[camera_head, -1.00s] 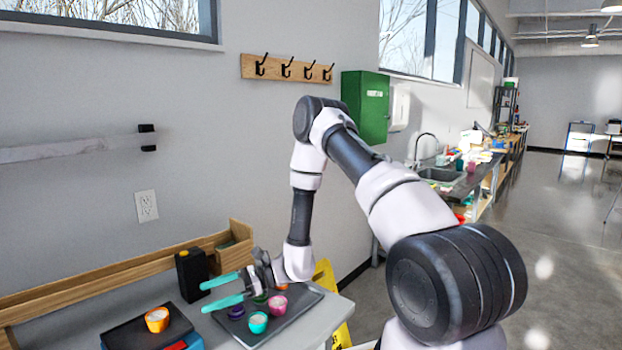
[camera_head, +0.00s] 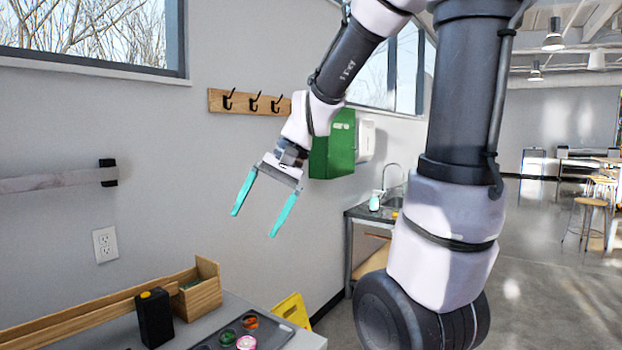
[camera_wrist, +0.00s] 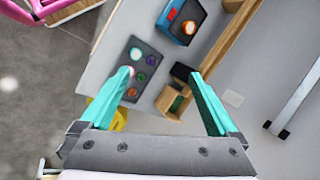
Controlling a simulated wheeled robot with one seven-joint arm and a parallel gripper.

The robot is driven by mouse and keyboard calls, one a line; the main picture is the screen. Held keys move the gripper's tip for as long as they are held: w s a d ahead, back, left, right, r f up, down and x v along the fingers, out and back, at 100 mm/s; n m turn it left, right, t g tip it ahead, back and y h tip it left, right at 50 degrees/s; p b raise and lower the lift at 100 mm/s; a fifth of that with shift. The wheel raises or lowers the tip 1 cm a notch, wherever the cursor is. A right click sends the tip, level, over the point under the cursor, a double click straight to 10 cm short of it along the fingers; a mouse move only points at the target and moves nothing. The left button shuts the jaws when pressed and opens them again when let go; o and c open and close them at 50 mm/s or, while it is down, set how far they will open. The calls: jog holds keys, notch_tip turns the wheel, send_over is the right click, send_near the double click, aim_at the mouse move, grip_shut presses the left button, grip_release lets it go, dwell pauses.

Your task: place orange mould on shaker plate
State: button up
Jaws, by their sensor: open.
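My gripper (camera_head: 254,223) is open and empty, raised high above the bench with its teal fingers pointing down. Its fingers also show in the wrist view (camera_wrist: 160,74). An orange mould with pale filling (camera_wrist: 189,27) sits upright on the black plate (camera_wrist: 177,23) of the blue shaker (camera_wrist: 164,22), at the top of the wrist view. The shaker is outside the head view. A dark tray (camera_wrist: 145,43) holds several coloured moulds, including a pink one (camera_head: 246,342) and a green one (camera_head: 228,337). A second orange piece (camera_head: 250,322) lies at the tray's far end.
A black box (camera_head: 154,318) and a wooden bin (camera_head: 200,296) stand by the wall behind the tray. A yellow sign (camera_head: 292,310) stands beyond the bench end. A green cabinet (camera_head: 333,150) is on the wall behind my gripper. The air around the gripper is clear.

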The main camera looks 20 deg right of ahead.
jog(key=s+d+r+n+t+h, duration=0.1)
jog(key=s+d+r+t+h, duration=0.2)
jog(key=s+d+r+t, duration=0.2)
jog(key=s+d+r, duration=0.1)
jog(key=d+r, duration=0.1)
jog(key=d, duration=0.1)
jog(key=shift+s+d+r+t+h, duration=0.15)
jog(key=shift+d+r+t+h, duration=0.15)
jog(key=shift+d, duration=0.05)
dwell(1.8)
